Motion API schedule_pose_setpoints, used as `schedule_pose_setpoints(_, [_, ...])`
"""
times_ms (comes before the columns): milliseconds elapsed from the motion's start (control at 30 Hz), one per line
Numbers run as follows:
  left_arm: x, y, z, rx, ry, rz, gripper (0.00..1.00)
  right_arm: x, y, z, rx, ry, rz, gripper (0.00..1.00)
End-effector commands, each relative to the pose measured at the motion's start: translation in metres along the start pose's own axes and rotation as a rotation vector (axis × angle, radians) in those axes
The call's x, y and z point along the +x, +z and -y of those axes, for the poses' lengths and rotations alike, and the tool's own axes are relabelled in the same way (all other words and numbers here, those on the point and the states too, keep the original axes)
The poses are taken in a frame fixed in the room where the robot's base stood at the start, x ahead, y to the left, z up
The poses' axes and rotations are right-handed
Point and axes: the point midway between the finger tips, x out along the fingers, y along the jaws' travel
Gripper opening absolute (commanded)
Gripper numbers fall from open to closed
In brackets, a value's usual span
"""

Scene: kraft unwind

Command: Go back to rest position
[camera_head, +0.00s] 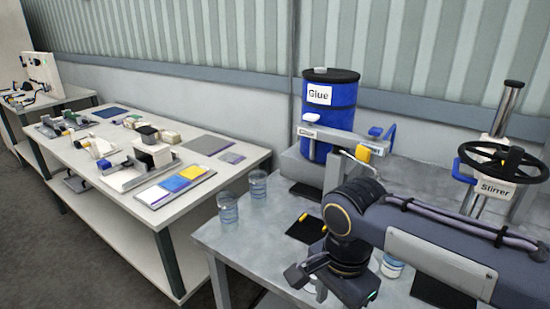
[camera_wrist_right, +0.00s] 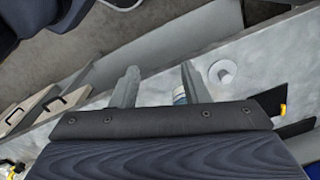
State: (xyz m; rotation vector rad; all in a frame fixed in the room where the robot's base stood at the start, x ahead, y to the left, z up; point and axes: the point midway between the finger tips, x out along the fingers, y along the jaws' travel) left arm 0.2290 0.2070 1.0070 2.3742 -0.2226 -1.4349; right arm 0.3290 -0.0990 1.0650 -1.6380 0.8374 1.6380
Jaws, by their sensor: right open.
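My right arm comes in from the right of the head view and reaches over the grey metal table (camera_head: 253,237). My right gripper (camera_head: 306,276) hangs over the table's front part. In the right wrist view its two fingers (camera_wrist_right: 158,86) stand apart with nothing held between them. A clear cup with a bluish band (camera_wrist_right: 180,95) is partly hidden behind one finger, and a white round cup (camera_wrist_right: 222,72) stands beyond it. My left gripper is not in view.
A blue glue drum (camera_head: 330,100) and dispenser stand behind my arm; a stirrer (camera_head: 493,188) with a black handwheel is at the right. Two clear cups (camera_head: 228,207) (camera_head: 257,184) stand at the table's left. A white bench (camera_head: 150,235) holds coloured cards and tools.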

Motion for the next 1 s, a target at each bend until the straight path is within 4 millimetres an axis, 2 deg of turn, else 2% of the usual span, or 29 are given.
schedule_pose_setpoints(333, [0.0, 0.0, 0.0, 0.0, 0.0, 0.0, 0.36, 0.005, -0.02, -0.034, -0.156, -0.106, 0.06, 0.41])
schedule_pose_setpoints(567, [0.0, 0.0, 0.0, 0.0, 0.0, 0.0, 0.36, 0.014, -0.032, -0.073, -0.334, -0.25, 0.067, 0.41])
schedule_pose_setpoints(800, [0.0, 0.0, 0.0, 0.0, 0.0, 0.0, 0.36, 0.037, -0.035, -0.123, -0.602, -0.466, -0.077, 0.41])
schedule_pose_setpoints(1000, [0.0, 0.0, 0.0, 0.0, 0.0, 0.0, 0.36, 0.053, -0.031, -0.141, -0.757, -0.538, -0.232, 0.41])
